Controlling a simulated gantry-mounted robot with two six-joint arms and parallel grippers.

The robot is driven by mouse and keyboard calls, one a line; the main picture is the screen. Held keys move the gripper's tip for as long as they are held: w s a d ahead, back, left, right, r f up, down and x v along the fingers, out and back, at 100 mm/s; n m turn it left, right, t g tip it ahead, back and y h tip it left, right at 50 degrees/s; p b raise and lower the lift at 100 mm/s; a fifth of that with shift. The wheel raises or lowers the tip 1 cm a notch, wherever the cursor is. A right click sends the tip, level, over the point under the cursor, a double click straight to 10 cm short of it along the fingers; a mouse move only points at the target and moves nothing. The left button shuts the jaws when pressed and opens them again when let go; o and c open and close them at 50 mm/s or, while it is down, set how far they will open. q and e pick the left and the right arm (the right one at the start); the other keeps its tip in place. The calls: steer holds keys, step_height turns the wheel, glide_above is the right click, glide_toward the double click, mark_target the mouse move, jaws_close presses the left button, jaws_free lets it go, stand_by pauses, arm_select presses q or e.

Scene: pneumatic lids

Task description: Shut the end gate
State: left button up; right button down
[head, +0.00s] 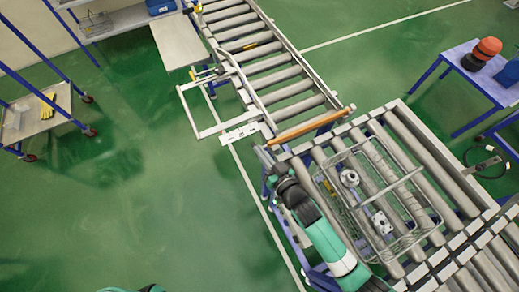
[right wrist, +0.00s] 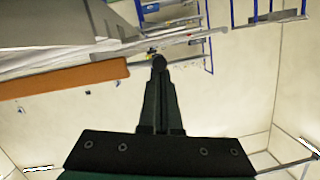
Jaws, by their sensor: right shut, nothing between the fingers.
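An orange bar (head: 312,126), which looks like the end gate, lies across the junction of the two roller conveyors. It also shows in the right wrist view (right wrist: 65,78), left of the fingers. A light metal frame (head: 205,112) sticks out to the left of the upper conveyor; I cannot tell whether it belongs to the gate. My right gripper (head: 263,153) is shut and empty, just below the bar's left end, by the corner of the near conveyor. Its closed fingertips (right wrist: 159,62) appear apart from the bar. My left gripper is out of view.
A wire basket (head: 400,245) with metal parts stands on the near roller conveyor (head: 440,150). The upper conveyor (head: 285,88) runs away to the back. A blue-legged table (head: 462,62) stands at right, a cart (head: 30,122) at left. The green floor left of the conveyors is clear.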

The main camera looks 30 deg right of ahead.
step_height(320, 180, down, 2)
steer(key=shift+f+b, duration=0.2)
steer(key=shift+b, duration=0.35)
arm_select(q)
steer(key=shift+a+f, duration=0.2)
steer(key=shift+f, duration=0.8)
arm_select(e)
steer(key=shift+f, duration=0.1)
steer(key=shift+f, duration=0.15)
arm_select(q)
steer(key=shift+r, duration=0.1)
arm_select(e)
steer(key=r+p, duration=0.4)
steer(key=d+r+p, duration=0.1)
steer(key=r, duration=0.1)
steer(key=shift+r+p, duration=0.1)
steer(key=shift+p, duration=0.3)
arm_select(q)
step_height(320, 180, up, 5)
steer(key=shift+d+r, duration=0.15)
arm_select(e)
steer(key=f+v, duration=0.2)
steer(key=v, duration=0.7)
steer(key=shift+s+a+r, duration=0.15)
steer(key=shift+s+r, duration=0.35)
